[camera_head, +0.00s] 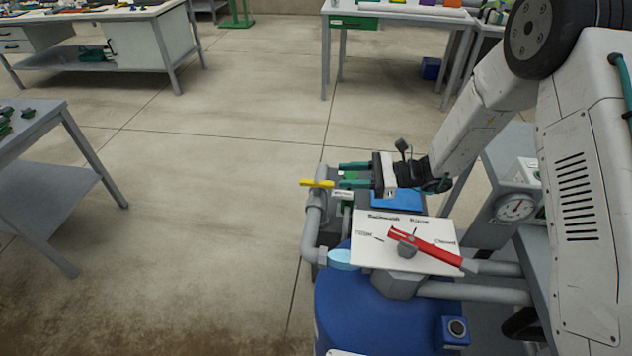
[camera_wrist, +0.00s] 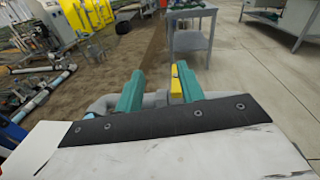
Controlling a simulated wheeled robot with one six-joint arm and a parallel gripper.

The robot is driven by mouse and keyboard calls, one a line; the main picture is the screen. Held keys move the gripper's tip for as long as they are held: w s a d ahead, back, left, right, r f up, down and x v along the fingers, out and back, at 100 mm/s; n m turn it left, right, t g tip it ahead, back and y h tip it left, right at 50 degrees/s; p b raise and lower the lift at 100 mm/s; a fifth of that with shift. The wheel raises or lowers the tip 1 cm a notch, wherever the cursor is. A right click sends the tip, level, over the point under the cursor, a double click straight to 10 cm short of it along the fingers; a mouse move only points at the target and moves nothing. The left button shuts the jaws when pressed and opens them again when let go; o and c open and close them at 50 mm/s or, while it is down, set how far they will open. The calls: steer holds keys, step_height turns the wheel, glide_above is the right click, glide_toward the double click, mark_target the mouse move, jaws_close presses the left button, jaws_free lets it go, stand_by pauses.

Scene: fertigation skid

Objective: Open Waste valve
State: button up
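A yellow valve handle (camera_head: 317,183) sits on a grey pipe at the left edge of the skid, with a small white tag (camera_head: 343,195) beside it whose text I cannot read. I take it for the Waste valve. My gripper (camera_head: 341,175) is open, its two green fingers pointing left at the handle. The handle's near end lies close to the fingertips. In the wrist view, the yellow handle (camera_wrist: 176,88) shows beside the right finger, on its inner side, and the space between the fingers (camera_wrist: 157,82) is otherwise empty. I cannot tell whether they touch.
A red lever (camera_head: 425,247) lies across a white plate (camera_head: 375,251) marked Backwash, Rinse, Filter and Closed, above a blue tank (camera_head: 365,305). A pressure gauge (camera_head: 515,208) is at right. A grey table (camera_head: 45,190) stands at left; floor between is clear.

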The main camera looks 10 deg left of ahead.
steer(key=m+t, duration=0.2)
glide_toward(316, 181)
steer(key=a, duration=0.2)
steer(key=shift+y, duration=0.4)
steer(key=a, duration=0.5)
steer(key=a+f, duration=0.1)
steer(key=a, duration=0.2)
steer(key=shift+s, duration=0.25)
jaws_close()
